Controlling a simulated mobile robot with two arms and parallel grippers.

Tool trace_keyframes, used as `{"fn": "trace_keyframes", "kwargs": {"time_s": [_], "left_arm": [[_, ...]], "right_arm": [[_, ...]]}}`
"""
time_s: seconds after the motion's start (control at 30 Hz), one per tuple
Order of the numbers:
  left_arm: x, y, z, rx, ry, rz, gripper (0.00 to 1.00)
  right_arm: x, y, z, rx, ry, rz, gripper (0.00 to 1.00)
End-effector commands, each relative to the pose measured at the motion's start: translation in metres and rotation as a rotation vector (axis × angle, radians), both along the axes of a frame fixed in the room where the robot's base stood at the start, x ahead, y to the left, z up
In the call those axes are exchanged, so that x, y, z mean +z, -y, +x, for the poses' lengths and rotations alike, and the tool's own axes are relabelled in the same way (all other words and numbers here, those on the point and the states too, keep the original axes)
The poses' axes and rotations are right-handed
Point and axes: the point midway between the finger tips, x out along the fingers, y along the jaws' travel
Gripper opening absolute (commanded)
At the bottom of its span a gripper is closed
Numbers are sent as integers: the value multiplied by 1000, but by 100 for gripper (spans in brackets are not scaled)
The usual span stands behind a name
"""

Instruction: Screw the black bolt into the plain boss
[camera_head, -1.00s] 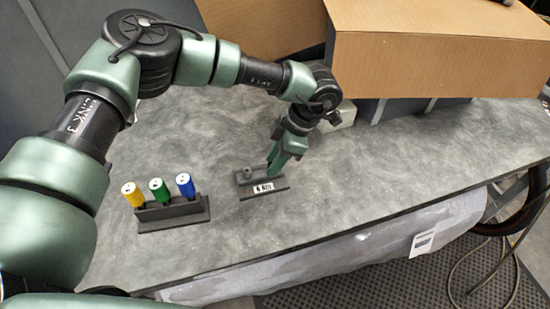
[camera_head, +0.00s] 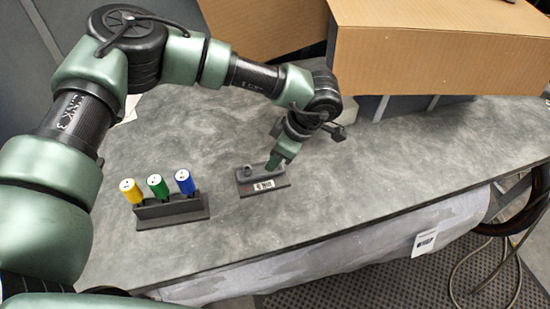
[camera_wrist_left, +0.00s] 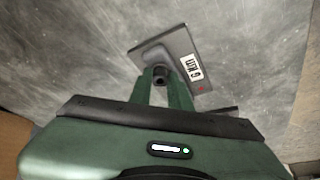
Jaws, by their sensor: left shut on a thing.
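A small dark plate (camera_head: 278,184) with a white label lies on the grey worktop. It also shows in the left wrist view (camera_wrist_left: 181,42). A grey boss (camera_head: 247,171) stands at its left end, near a small red mark. My left gripper (camera_head: 274,163) is low over the right part of the plate. In the left wrist view, my left gripper (camera_wrist_left: 164,82) is shut on the black bolt (camera_wrist_left: 160,74), between its green fingers. The fingers hide what is under the bolt, so I cannot tell whether it touches a boss. My right gripper is not in view.
A dark rack (camera_head: 182,211) with yellow (camera_head: 130,190), green (camera_head: 157,185) and blue (camera_head: 184,181) handled tools stands left of the plate. A cardboard box (camera_head: 440,62) is at the back right. The worktop right of the plate is clear.

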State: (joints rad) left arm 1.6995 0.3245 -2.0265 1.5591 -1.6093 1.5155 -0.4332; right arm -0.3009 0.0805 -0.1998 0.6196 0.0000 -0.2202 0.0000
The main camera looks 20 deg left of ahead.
Motion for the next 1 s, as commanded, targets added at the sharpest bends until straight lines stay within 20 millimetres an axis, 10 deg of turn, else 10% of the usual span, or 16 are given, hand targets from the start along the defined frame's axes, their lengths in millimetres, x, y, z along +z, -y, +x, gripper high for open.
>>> {"fn": "trace_keyframes", "kwargs": {"time_s": [0.23,0.83,0.9,1.0], "left_arm": [[-3,-1,-2,-337,3,-1,0],[0,-1,-3,-566,2,-1,0],[0,-1,-3,-565,1,-1,35],[0,-1,-3,-563,1,-1,44]], "right_arm": [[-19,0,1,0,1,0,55],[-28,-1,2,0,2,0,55],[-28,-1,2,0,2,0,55],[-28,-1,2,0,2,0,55]]}}
